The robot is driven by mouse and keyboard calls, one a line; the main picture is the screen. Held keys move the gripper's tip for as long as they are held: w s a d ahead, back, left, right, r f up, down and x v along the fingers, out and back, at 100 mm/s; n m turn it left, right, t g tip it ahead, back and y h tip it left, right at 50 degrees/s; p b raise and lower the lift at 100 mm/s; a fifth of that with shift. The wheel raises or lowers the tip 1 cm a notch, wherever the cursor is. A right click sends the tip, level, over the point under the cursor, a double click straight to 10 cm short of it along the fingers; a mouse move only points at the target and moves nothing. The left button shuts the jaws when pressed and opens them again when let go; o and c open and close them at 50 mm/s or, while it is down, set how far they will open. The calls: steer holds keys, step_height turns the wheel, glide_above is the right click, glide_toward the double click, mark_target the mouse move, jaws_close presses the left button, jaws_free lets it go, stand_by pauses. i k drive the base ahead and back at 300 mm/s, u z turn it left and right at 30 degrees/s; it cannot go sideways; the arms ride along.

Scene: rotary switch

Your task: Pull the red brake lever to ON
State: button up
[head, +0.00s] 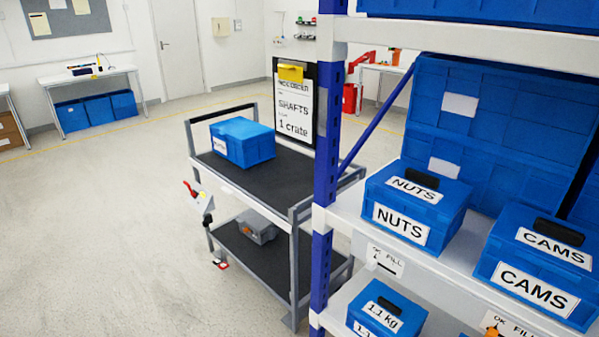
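A small red lever (190,188) sticks up and to the left at the left side of a grey two-deck cart (240,189). It joins a small pale plate or bracket (206,202) at the cart's edge. The markings there are too small to read, so I cannot tell which position the lever is in. A small red part (221,265) shows low by the cart's left foot. My gripper is not in view.
A blue crate (243,142) stands on the cart's top deck, and a grey device (257,228) on its lower deck. A shelf rack with a blue post (325,170) and labelled blue bins (417,202) stands close at right. The floor (90,220) left of the cart is clear.

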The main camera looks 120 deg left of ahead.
mark_target(192, 192)
steer(key=u, duration=5.15)
steer(key=i, duration=1.35)
steer(key=u, duration=0.4)
steer(key=i, duration=1.6)
steer(key=z, duration=0.45)
steer(key=i, duration=0.9)
steer(key=z, duration=0.25)
